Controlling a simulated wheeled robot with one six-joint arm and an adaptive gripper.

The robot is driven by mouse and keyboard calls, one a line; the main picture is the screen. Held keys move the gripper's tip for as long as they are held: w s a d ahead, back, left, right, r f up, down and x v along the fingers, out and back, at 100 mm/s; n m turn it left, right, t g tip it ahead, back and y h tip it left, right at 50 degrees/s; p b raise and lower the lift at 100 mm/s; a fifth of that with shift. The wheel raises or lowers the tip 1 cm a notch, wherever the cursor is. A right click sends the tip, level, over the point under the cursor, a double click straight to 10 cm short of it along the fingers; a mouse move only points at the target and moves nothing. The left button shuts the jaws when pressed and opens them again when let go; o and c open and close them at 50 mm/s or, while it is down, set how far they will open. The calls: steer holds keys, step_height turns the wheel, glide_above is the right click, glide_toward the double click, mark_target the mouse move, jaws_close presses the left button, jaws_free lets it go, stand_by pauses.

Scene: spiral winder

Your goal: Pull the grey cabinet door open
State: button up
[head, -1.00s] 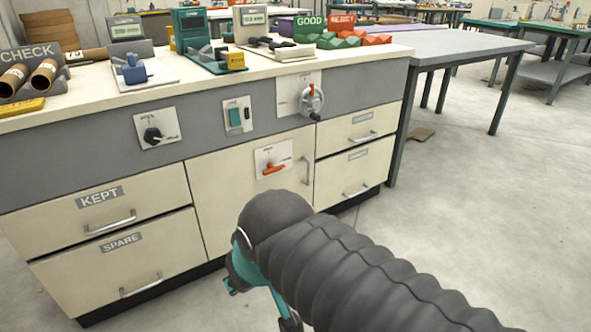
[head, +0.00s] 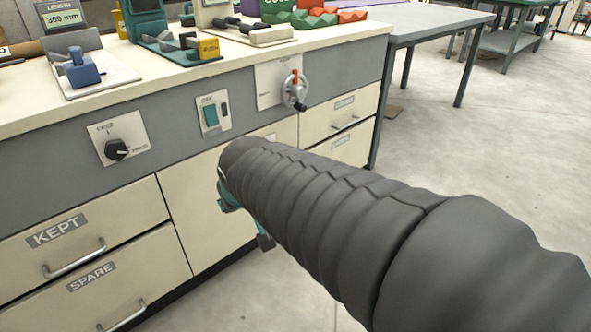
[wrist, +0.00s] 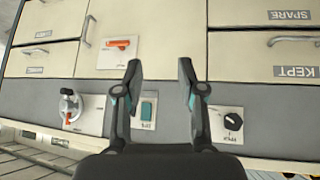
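The cabinet door (head: 200,210) is the panel between the drawers; it looks cream rather than grey and appears shut. In the head view my arm covers much of it, including its handle. The wrist view is upside down and shows the door (wrist: 165,25), its upright bar handle (wrist: 90,30) and a red-orange latch lever (wrist: 117,44) on a white plate. My gripper (wrist: 159,72) is open and empty, its fingers spread in front of the panel, apart from the handle, which lies to their left. In the head view only bits of my gripper (head: 250,222) show below the arm.
Drawers marked KEPT (head: 58,233) and SPARE (head: 92,277) flank the door on the left; small drawers (head: 345,122) are on the right. A crank wheel (head: 294,90), a green switch (head: 211,115) and a black knob (head: 116,149) project above. Open floor (head: 480,150) lies right.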

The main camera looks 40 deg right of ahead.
steer(key=w+d+f+t+h+b, duration=0.15)
steer(key=w+d+f, duration=0.35)
steer(key=w+d, duration=0.55)
steer(key=w+d+f+t+h, duration=0.1)
steer(key=w+d+f+t, duration=0.3)
steer(key=w+d, duration=0.65)
steer(key=s+d+f+t+y+b, duration=0.1)
steer(key=s+d+f+t, duration=0.1)
steer(key=d+f, duration=0.6)
steer(key=s+d+f+t+y+b, duration=0.1)
steer(key=s+d+f+t, duration=0.2)
steer(key=d+f, duration=0.5)
steer(key=w, duration=0.4)
steer(key=w+f, duration=0.1)
steer(key=w, duration=0.4)
steer(key=w+f, duration=0.1)
steer(key=w, duration=0.4)
steer(key=shift+a, duration=0.15)
jaws_close()
